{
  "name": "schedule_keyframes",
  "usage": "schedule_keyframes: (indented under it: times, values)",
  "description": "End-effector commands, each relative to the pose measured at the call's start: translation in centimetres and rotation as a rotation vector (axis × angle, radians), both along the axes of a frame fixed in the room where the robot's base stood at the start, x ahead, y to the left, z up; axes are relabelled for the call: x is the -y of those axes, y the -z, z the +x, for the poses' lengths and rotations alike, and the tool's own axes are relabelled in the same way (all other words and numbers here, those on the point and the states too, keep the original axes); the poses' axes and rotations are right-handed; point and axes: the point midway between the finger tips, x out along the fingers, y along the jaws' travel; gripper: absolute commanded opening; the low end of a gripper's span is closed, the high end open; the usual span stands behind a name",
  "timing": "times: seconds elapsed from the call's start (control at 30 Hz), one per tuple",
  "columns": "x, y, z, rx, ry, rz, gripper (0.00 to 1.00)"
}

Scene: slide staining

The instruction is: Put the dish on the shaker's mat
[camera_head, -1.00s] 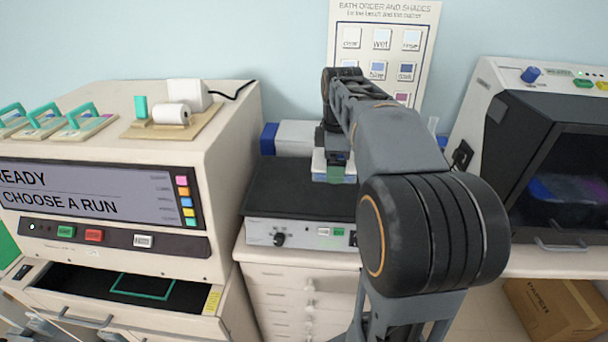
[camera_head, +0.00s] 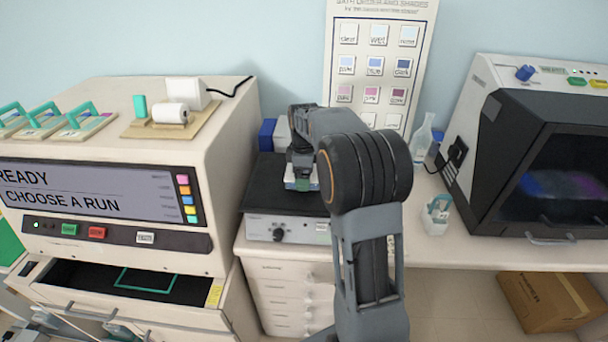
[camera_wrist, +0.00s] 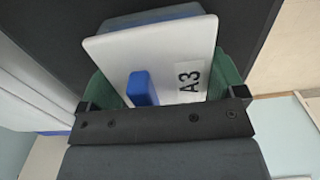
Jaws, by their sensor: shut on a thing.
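The dish (camera_wrist: 150,50) is white and pale blue, with a blue tab and an "A3" label in the wrist view. My gripper (camera_wrist: 166,82) is shut on it, a green finger on each side. In the head view the dish (camera_head: 289,184) shows only as a small white and blue edge below my gripper (camera_head: 302,183); my arm hides the rest. The shaker's black mat (camera_head: 265,202) lies under the dish, on the shaker (camera_head: 262,229) with its dark knob. I cannot tell whether the dish touches the mat. The mat also shows in the wrist view (camera_wrist: 245,35).
The stainer (camera_head: 130,250) with an open drawer stands close on the left. A dark-fronted cabinet (camera_head: 490,95) is on the right. A small white holder (camera_head: 436,216) and a clear bottle (camera_head: 422,138) stand on the bench between. Blue and white boxes (camera_head: 267,135) are behind the shaker.

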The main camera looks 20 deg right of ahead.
Motion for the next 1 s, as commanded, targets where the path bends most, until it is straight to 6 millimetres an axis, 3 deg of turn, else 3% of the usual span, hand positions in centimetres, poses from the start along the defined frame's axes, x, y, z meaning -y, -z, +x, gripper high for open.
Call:
schedule_keyframes:
  times: [0.5, 0.53, 0.63, 1.0]
  values:
    - [0.0, 1.1, 0.0, 0.001, 0.000, 0.000, 0.59]
    - [0.0, 1.1, 0.0, 0.000, 0.000, 0.000, 0.90]
    - [0.0, 1.1, 0.0, 0.000, 0.000, 0.000, 0.99]
    - [0.0, 0.0, 0.0, 0.002, 0.000, 0.000, 1.00]
